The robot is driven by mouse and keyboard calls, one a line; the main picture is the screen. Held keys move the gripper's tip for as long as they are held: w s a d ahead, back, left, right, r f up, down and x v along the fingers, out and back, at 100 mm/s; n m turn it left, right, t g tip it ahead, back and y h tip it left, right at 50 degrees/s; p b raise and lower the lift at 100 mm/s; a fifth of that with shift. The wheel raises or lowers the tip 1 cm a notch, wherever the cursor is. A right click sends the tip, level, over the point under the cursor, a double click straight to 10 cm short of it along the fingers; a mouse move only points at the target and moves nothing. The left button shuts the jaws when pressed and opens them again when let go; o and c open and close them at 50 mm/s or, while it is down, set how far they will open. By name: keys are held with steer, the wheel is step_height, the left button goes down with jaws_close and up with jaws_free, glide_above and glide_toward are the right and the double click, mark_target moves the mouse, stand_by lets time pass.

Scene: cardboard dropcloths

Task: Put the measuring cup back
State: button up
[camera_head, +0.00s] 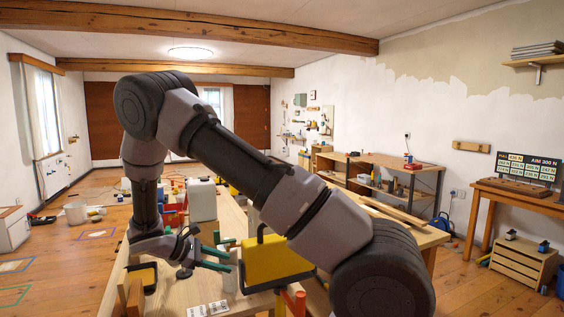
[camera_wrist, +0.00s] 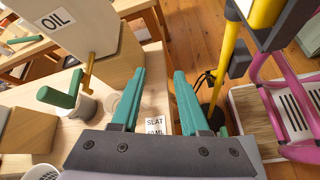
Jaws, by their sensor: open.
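My gripper (camera_head: 230,261) is low over the workbench (camera_head: 179,291) in the head view, with its green fingers apart. In the wrist view the open fingers (camera_wrist: 158,74) have nothing between them, only bench edge and floor beyond. I cannot pick out the measuring cup for certain. A printed label (camera_wrist: 155,126) reading "SLAT" lies below the fingers.
A white container marked OIL (camera_wrist: 60,25) stands by a wooden block at upper left in the wrist view. A yellow container (camera_head: 275,262) is close right of my gripper. Yellow and pink frames (camera_wrist: 272,85) stand at right.

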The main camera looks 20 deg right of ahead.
steer(key=s+d+r+m+g+y, duration=0.1)
steer(key=s+d+r+m+y, duration=0.15)
steer(key=r, duration=0.45)
steer(key=s+d+r+m+g+y, duration=0.1)
steer(key=d+r+m+y, duration=0.1)
steer(key=r+m+y, duration=0.3)
steer(key=s+d+r+m+t+y, duration=0.3)
steer(key=s+r+m+t, duration=0.1)
steer(key=s+r, duration=0.5)
steer(key=s+d+r+m+t+y, duration=0.2)
steer(key=s+r+m, duration=0.5)
steer(key=r, duration=0.7)
steer(key=shift+s+d+t+y, duration=0.4)
steer(key=shift+s+t+y, duration=0.15)
steer(key=shift+s+t, duration=0.55)
